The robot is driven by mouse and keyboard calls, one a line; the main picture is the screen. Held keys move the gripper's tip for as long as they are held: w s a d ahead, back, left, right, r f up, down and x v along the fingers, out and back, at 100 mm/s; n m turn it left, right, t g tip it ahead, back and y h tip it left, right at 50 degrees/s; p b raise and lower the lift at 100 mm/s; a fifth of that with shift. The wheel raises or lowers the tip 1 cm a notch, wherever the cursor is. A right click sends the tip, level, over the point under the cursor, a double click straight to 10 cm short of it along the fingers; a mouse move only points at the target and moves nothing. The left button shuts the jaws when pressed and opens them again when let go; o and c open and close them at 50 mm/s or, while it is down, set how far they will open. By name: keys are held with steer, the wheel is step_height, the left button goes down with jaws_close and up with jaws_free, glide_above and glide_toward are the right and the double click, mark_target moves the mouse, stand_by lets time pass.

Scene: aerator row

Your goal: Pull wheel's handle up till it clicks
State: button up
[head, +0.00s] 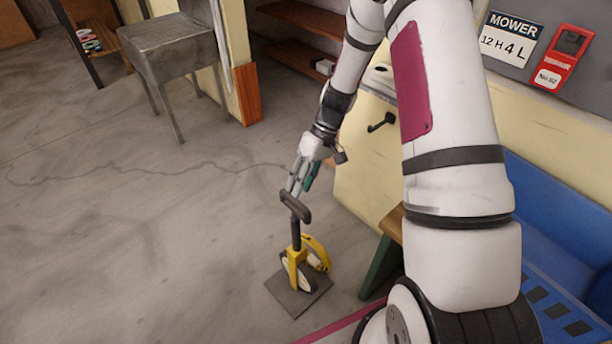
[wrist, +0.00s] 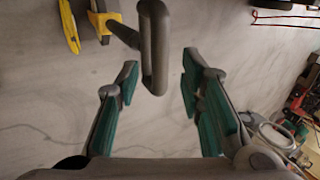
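The wheel (head: 304,272) is a small yellow-framed device with a grey wheel, standing upright on a dark square plate (head: 286,298) on the floor. Its dark handle (head: 295,208) is a crossbar on top of a black stem. In the wrist view the handle (wrist: 154,48) appears as a grey loop-like bar beyond the fingertips, between the two finger lines. My gripper (head: 303,185) is just above the handle in the head view. Whether a finger touches the handle cannot be told.
A yellow cabinet (head: 362,165) with a black hook stands right of the wheel. A wooden-topped bench (head: 391,228) and a blue bin (head: 560,240) are at the lower right. The floor to the left is clear.

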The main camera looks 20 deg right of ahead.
mark_target(295, 199)
steer(key=shift+b+x, duration=1.5)
steer(key=shift+x, duration=1.25)
jaws_close()
